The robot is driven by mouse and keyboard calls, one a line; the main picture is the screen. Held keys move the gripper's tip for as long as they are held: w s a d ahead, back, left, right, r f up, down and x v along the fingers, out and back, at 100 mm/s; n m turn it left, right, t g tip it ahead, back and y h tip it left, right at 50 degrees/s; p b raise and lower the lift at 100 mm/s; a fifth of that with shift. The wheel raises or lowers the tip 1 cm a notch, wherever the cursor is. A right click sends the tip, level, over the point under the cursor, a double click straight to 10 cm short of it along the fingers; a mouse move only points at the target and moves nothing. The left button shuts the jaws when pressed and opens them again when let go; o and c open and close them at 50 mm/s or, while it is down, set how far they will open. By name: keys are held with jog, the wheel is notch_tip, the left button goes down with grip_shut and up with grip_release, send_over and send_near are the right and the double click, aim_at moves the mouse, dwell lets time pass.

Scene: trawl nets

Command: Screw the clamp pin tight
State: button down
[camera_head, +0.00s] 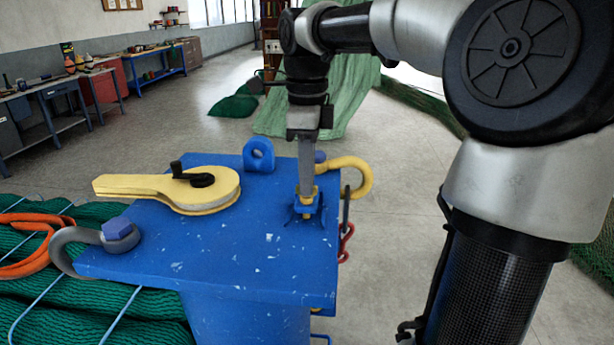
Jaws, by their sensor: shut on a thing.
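The clamp pin (306,197) is a small yellow piece standing upright in a blue clamp bracket (303,210) near the right edge of the blue stand top. My gripper (306,187) points straight down over the bracket, with its fingers shut on the top of the yellow pin. The pin's lower part is partly hidden by the bracket, and its thread does not show.
The blue stand top (215,265) carries a yellow pulley block (170,190), a blue lug (258,155), a grey shackle (85,245) and a yellow hook (355,172). A red shackle (346,240) hangs at the right edge. Green netting (90,290) lies left.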

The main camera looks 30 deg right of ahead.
jog(key=c, duration=1.9)
grip_release()
jog(key=shift+w+r, duration=0.1)
jog(key=shift+o, duration=0.2)
jog(key=shift+r, duration=0.1)
notch_tip(320, 180, up, 17)
jog(key=p, duration=0.5)
jog(key=shift+r, duration=0.1)
